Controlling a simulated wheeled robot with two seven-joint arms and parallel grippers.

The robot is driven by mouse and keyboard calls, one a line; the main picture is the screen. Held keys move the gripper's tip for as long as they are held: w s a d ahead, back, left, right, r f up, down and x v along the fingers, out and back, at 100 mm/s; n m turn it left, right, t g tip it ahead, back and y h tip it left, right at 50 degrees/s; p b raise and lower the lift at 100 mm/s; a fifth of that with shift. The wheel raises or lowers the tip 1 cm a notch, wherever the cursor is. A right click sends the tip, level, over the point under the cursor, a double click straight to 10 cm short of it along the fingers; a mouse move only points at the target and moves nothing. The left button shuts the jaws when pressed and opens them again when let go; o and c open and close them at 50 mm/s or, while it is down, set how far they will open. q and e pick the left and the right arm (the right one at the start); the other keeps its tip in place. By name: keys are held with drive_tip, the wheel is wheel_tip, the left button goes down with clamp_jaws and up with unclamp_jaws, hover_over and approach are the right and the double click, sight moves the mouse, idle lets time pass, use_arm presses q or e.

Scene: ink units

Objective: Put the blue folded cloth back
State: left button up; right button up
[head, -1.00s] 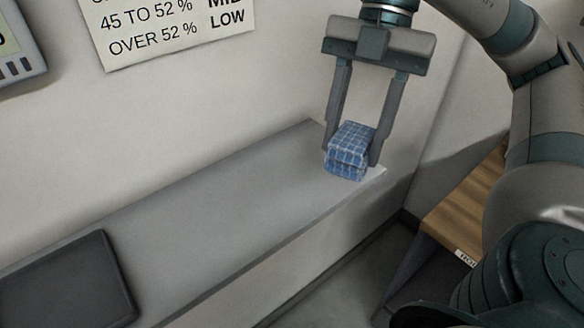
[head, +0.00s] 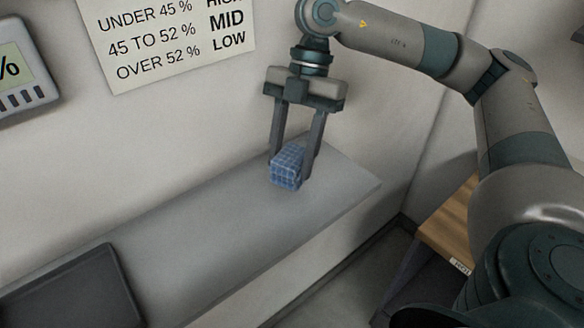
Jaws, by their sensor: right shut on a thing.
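The blue folded cloth (head: 286,167) is a small checked block in the head view, near the far right part of the grey shelf. My right gripper (head: 289,173) points down with its fingers on either side of the cloth and is shut on it. The cloth is at or just above the shelf surface; I cannot tell if it touches. My left gripper is not in view.
The grey shelf (head: 210,217) is bare around the cloth. A dark tray (head: 78,290) lies at its left end. A wall sign (head: 170,40) and a display device (head: 22,70) are behind. A wooden surface (head: 450,220) stands lower at right.

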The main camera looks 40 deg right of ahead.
drive_tip(key=shift+f+p, duration=0.3)
drive_tip(key=shift+f, duration=0.25)
wheel_tip(320, 180, down, 2)
drive_tip(key=shift+f+p, duration=0.1)
drive_tip(key=shift+p, duration=0.3)
drive_tip(key=shift+f, duration=0.35)
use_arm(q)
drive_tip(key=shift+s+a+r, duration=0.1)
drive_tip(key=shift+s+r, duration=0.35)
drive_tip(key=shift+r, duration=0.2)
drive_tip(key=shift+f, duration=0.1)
use_arm(e)
drive_tip(key=o, duration=0.9)
drive_tip(key=shift+o, duration=0.2)
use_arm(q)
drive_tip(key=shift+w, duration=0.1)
